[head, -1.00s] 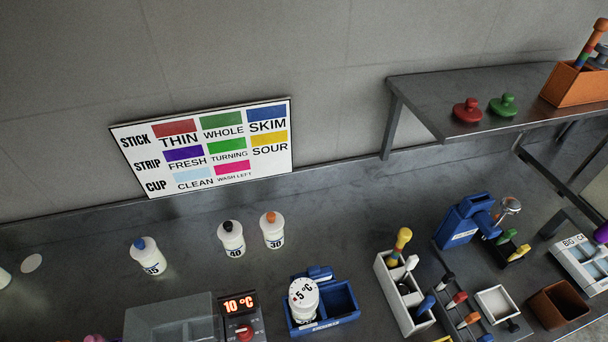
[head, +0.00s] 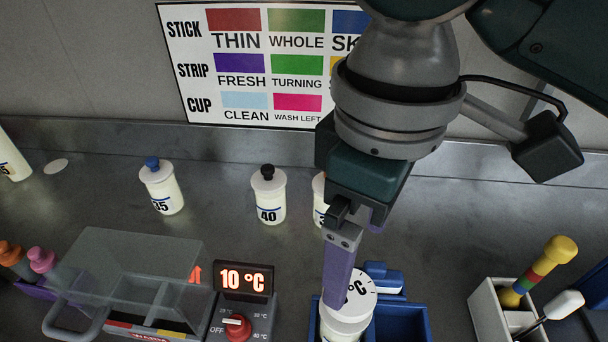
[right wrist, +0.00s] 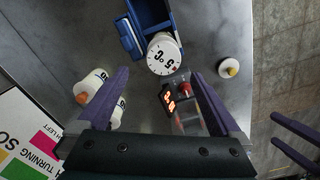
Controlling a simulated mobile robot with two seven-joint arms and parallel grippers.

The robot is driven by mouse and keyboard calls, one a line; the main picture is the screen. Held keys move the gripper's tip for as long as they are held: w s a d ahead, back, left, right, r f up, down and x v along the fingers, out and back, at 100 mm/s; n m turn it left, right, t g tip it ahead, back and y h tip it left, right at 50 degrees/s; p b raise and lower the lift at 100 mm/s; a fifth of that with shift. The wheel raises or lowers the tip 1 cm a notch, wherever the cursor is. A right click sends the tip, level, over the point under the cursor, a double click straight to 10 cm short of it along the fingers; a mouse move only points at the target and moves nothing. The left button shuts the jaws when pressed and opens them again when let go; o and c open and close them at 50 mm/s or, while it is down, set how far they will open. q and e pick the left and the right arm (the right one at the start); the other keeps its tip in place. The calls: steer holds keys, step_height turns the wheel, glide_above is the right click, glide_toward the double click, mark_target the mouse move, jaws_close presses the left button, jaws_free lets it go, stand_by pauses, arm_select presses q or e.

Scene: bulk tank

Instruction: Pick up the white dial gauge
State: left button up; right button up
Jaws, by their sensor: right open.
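The white dial gauge (head: 358,289) has a round face marked "5 °C". It stands at the left of a blue tray (head: 402,322) and shows in the right wrist view (right wrist: 164,55) beside the tray's blue wall. My right gripper (head: 338,300) comes down from above; one purple finger covers part of the dial's face in the head view. In the right wrist view its two fingers (right wrist: 160,73) are spread, the gauge just beyond and between their tips. I cannot tell if they touch it. Two spread purple fingers of my left gripper (right wrist: 273,128) show at the right edge there.
A red "10 °C" display box (head: 243,281) stands left of the tray, beside a clear-lidded box (head: 140,270). White bottles with blue (head: 161,188) and black (head: 268,195) caps stand behind. A white caddy (head: 490,315) with tools is at the right.

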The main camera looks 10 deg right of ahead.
mark_target(352, 292)
step_height(352, 292, down, 4)
steer(key=shift+s+f, duration=0.1)
steer(key=shift+s, duration=0.05)
steer(key=f, duration=0.5)
steer(key=shift+s, duration=0.25)
steer(key=c, duration=1.3)
